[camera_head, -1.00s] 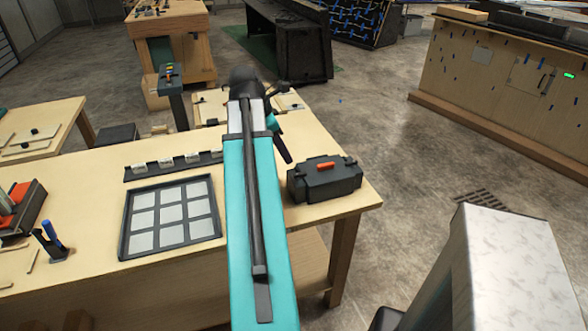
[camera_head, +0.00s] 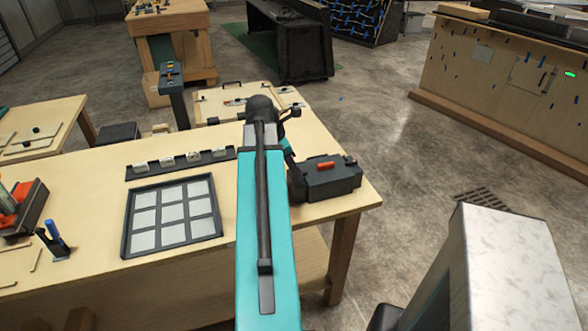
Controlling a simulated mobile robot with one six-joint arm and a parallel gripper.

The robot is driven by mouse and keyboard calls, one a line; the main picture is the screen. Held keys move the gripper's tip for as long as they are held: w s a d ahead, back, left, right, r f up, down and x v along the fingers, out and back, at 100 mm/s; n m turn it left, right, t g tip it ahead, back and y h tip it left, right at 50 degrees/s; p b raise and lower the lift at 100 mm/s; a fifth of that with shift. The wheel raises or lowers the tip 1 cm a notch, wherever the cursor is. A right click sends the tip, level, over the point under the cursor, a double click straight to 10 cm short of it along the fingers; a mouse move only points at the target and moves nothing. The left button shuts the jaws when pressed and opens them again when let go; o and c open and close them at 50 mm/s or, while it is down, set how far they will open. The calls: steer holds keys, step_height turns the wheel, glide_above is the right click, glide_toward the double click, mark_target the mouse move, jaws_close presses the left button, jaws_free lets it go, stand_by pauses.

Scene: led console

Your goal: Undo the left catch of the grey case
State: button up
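The grey case (camera_head: 332,181) is a dark grey box with an orange handle on its lid. It sits at the right end of the wooden table. My teal arm reaches forward across the table and covers the case's left edge. The end of my arm is beside the left side of the case, mostly hidden behind my own arm link. The fingertips do not show, so I cannot tell whether the gripper is open or touches the case. The left catch cannot be made out.
A framed panel of grey squares (camera_head: 131,225) lies left of my arm. A dark strip with white blocks (camera_head: 150,171) is behind it. A blue-handled tool in a holder (camera_head: 54,240) stands at the left. A pale marbled block (camera_head: 510,260) stands at the right front.

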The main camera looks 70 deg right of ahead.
jaws_close()
steer(key=shift+a, duration=0.15)
